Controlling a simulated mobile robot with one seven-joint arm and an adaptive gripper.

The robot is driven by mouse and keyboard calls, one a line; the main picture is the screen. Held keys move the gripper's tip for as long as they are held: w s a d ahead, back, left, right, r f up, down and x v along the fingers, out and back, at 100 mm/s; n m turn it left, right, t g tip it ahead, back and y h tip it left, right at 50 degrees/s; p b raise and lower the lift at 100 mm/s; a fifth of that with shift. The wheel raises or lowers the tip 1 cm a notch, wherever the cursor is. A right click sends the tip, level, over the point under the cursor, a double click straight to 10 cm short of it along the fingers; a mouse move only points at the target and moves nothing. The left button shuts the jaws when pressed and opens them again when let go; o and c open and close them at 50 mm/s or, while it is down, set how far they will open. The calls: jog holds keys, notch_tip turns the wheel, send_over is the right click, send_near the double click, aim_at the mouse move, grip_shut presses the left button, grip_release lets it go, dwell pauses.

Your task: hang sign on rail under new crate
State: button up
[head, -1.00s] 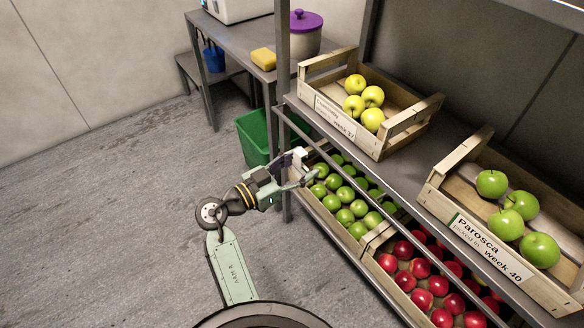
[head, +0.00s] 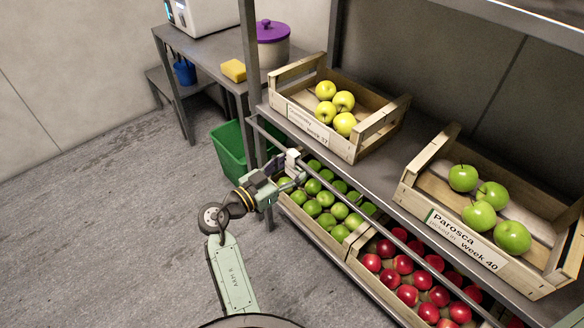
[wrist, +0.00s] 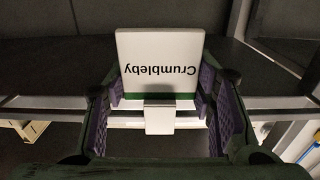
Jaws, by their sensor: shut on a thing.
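My gripper (head: 291,172) is at the shelf's front rail (head: 345,200), below the upper left crate (head: 361,141) with yellow apples. It is shut on a small white sign (head: 292,157). In the wrist view the sign (wrist: 160,62) reads "Crumbleby" upside down, with a green stripe and a white clip (wrist: 159,117) at its edge. The purple-padded fingers stand on either side of it. The rail (wrist: 60,103) passes across behind the sign and clip. I cannot tell whether the clip is around the rail.
An upper right crate (head: 408,192) is labelled "Parosca week 40" and holds green apples. Crates of green and red apples stand on the lower shelf. A green bin (head: 228,148) is beside the shelf post, and a side table (head: 205,50) is behind. The floor at left is clear.

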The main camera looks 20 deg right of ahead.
jog(key=o, duration=1.2)
jog(key=v, duration=1.2)
